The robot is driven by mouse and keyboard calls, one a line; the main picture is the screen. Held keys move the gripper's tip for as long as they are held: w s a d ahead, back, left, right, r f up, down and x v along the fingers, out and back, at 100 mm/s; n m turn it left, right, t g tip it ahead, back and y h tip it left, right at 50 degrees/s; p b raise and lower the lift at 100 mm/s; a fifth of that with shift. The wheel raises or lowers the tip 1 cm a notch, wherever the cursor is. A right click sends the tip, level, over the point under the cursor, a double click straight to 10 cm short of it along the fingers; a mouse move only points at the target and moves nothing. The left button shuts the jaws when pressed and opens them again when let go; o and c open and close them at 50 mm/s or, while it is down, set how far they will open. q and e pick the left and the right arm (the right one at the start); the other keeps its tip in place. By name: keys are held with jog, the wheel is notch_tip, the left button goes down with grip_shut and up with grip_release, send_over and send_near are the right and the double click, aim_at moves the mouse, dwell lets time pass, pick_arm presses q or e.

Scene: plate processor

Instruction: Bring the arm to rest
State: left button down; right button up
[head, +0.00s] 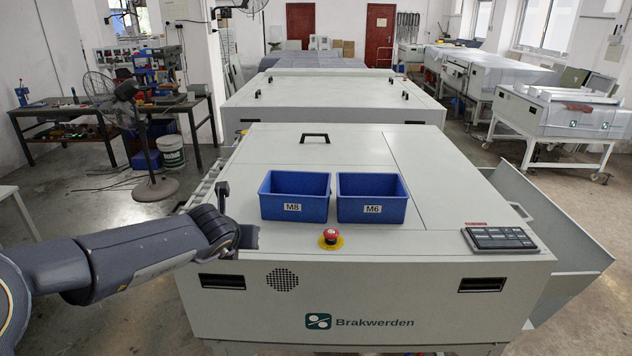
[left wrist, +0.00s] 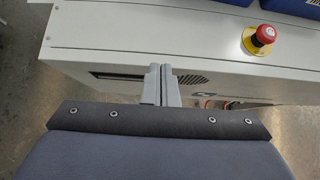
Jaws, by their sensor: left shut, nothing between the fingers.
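My left arm (head: 140,258) comes in from the left in the head view and reaches to the front left corner of the Brakwerden machine (head: 390,290). In the left wrist view my left gripper (left wrist: 160,70) is shut and empty, its two fingers side by side. It is in front of the machine's front face, near its upper edge and left of the red emergency stop button (left wrist: 262,36). I cannot tell whether it touches the machine. My right gripper is not in view.
Blue bins marked M8 (head: 296,197) and M6 (head: 371,198) stand on the machine top. The emergency stop button (head: 330,238) and a keypad (head: 498,239) are along its front edge. A fan (head: 150,150) and workbench (head: 90,115) stand at the left. Floor is clear at the lower right.

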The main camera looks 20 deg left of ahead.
pick_arm(q)
jog(key=s+d+r+m+t+h+b, duration=0.2)
jog(key=s+d+r+m+t+h, duration=0.5)
jog(key=m, duration=1.3)
jog(key=s+d+f+m+g+b, duration=0.1)
jog(key=s+f+m+g, duration=0.4)
jog(key=s, duration=0.6)
jog(key=s+d+f+m+g+b, duration=0.1)
jog(key=s+d+f+m+g, duration=0.3)
jog(key=s+f+m, duration=0.6)
jog(key=shift+s+m+g+y, duration=0.4)
jog(key=shift+s+m+g, duration=0.45)
jog(key=shift+s, duration=0.25)
jog(key=shift+f, duration=0.1)
